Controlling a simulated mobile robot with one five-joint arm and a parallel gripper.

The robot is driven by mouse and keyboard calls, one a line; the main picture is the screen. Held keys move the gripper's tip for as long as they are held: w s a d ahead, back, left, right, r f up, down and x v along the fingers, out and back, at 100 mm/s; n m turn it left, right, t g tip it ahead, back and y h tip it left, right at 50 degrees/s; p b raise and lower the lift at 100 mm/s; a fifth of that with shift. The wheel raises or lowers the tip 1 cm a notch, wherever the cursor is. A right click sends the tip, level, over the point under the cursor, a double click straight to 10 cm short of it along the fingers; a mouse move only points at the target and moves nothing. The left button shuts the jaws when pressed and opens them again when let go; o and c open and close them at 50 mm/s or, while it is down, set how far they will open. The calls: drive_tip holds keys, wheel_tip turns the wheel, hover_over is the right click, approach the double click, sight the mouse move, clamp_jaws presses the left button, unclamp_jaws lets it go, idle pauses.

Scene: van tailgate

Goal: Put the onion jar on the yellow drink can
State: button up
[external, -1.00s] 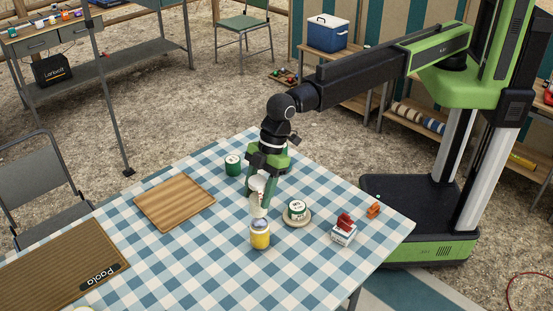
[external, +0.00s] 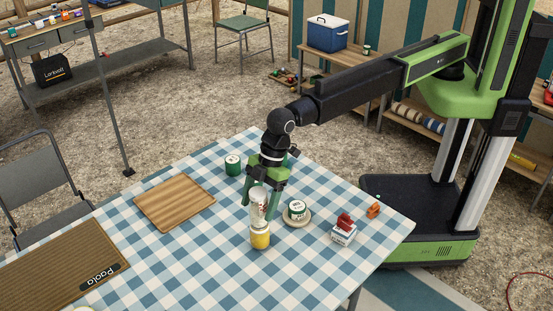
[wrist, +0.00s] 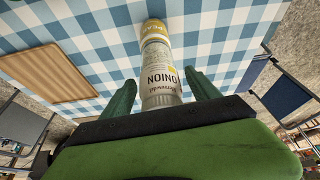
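The onion jar (external: 259,207), pale with a printed label, stands upright on top of the yellow drink can (external: 260,240) on the checked table. In the wrist view the jar (wrist: 160,88) shows its ONION lettering, with the can (wrist: 154,32) in line beyond it. My gripper (external: 262,203) is open around the jar, one green finger on each side. In the wrist view a small gap shows between each finger and the jar. The exact contact between jar and can is hard to make out.
Right of the can, a green-and-white tin (external: 297,207) sits on a round coaster. A red-topped white box (external: 343,234) and an orange item (external: 373,210) are farther right. A green can (external: 233,165) stands behind; a wooden board (external: 174,202) lies left.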

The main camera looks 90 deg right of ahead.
drive_tip(key=shift+r, duration=0.1)
drive_tip(key=shift+r+p, duration=0.3)
drive_tip(key=shift+p, duration=0.1)
drive_tip(key=p+v, duration=1)
drive_tip(key=v, duration=0.1)
drive_tip(key=shift+d+r+p, duration=0.2)
drive_tip(key=shift+p, duration=0.1)
drive_tip(key=shift+s, duration=0.1)
drive_tip(key=s+d+f+m+h, duration=0.15)
drive_tip(key=d+m, duration=0.25)
drive_tip(key=d, duration=2.6)
drive_tip(key=s+d+m+g, duration=0.1)
drive_tip(key=s+d+m, duration=0.1)
drive_tip(key=s+d, duration=0.3)
drive_tip(key=s+d+m+g+h, duration=0.1)
drive_tip(key=s+d, duration=0.4)
drive_tip(key=d, duration=0.9)
drive_tip(key=s+d+m+g+h, duration=0.1)
drive_tip(key=s+d, duration=0.4)
drive_tip(key=d, duration=0.5)
drive_tip(key=shift+d+m, duration=0.2)
drive_tip(key=shift+m, duration=0.7)
